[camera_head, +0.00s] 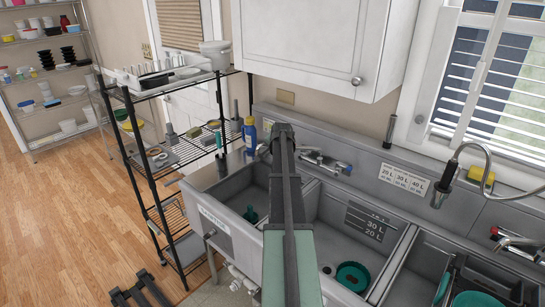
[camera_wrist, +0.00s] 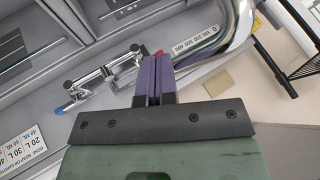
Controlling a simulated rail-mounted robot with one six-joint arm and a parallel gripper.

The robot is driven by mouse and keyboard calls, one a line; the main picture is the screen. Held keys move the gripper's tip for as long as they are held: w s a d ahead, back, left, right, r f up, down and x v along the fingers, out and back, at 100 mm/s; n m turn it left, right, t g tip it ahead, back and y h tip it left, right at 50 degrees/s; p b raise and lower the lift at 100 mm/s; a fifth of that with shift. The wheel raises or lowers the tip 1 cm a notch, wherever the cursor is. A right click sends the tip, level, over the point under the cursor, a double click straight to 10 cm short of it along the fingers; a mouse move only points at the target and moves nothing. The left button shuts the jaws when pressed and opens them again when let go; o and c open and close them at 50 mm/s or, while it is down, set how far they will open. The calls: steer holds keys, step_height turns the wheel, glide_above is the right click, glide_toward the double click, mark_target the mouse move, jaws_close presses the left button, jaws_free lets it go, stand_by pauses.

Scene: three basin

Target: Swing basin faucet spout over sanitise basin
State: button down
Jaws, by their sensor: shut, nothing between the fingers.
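The basin faucet (camera_head: 320,160) is on the wall ledge behind the left and middle basins, with a blue-tipped lever. In the wrist view its chrome body (camera_wrist: 105,72) has blue and red marks. A thick chrome spout (camera_wrist: 238,30) curves up beside my fingers there; my arm hides it in the head view. My gripper (camera_head: 282,130) is shut and empty; its purple fingers (camera_wrist: 153,78) are left of the spout's curve in the wrist view. I cannot tell whether they touch. The left basin (camera_head: 235,190) has a front label too small to read surely. The middle basin (camera_head: 350,235) shows volume marks.
A right basin (camera_head: 450,270) holds green dishes under a hanging spray hose (camera_head: 447,178). A black wire rack (camera_head: 150,150) with small items stands at the left. A blue bottle (camera_head: 250,135) stands on the ledge near my gripper. A white cabinet (camera_head: 310,45) hangs above.

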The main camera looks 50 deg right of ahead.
steer(key=w+d, duration=0.4)
steer(key=w, duration=0.2)
steer(key=shift+w, duration=0.35)
steer(key=s+a+r+p, duration=0.2)
steer(key=a+r+p, duration=0.5)
steer(key=a, duration=0.2)
steer(key=shift+a, duration=0.25)
